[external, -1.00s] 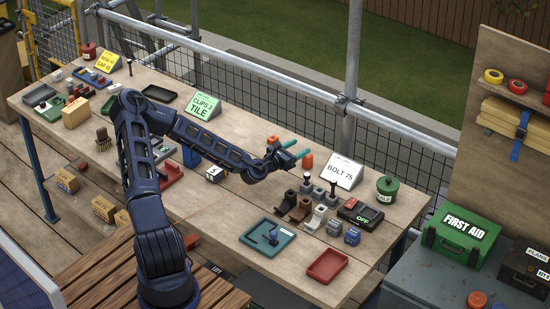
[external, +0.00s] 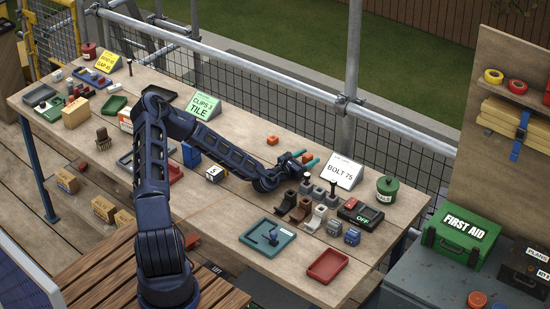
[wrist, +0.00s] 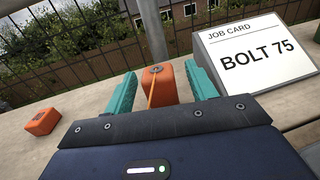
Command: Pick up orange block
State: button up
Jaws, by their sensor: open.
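An orange block (wrist: 165,85) stands upright on the bench between my fingertips in the wrist view. In the external view this orange block (external: 307,158) is partly hidden by my fingers. My gripper (external: 305,159) has teal fingers and is open, one finger on each side of the block. In the wrist view my gripper (wrist: 162,92) shows a gap beside the block; contact is not clear. A second, lower orange block (wrist: 42,122) lies apart to the left, and shows in the external view (external: 272,140).
The white BOLT 75 job card (external: 342,171) stands close to the right of my gripper. Several small brackets and bolts (external: 303,208) stand in front of it. A mesh railing (external: 270,112) runs behind the bench. The bench left of my gripper is fairly clear.

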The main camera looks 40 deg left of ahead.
jog(key=shift+w+d, duration=0.2)
jog(key=shift+w, duration=0.9)
jog(key=c, duration=1.1)
jog(key=shift+o, duration=0.2)
jog(key=shift+r, duration=0.1)
